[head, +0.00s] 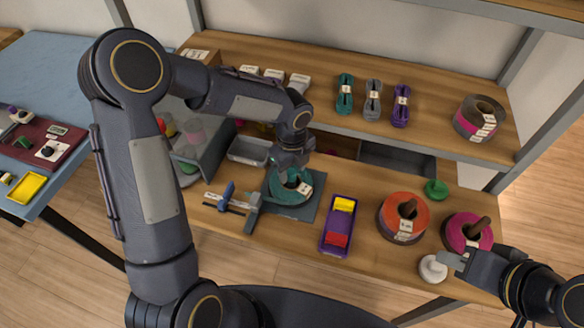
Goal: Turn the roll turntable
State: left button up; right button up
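A teal roll (287,194) with a white label lies on a dark square plate (309,207), which looks like the roll turntable, on the wooden bench. My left gripper (290,176) points down at the top of the roll, over its middle. Its fingers are small and partly hidden, so I cannot tell whether they are open or touch the roll. My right gripper (448,261) is at the bench's front right, beside a white round piece (433,268). I cannot tell whether it touches that piece or how far apart its fingers are.
A blue-handled tool and grey clamp (253,209) lie just left of the plate. A purple tray (338,228) with yellow and red blocks stands to its right. Orange (403,215) and magenta (465,232) rolls stand further right. An upper shelf (340,65) holds cord bundles.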

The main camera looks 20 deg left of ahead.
pick_arm(q)
notch_tip(320, 180, up, 7)
jog(key=shift+r, duration=0.35)
dwell(0.3)
dwell(0.4)
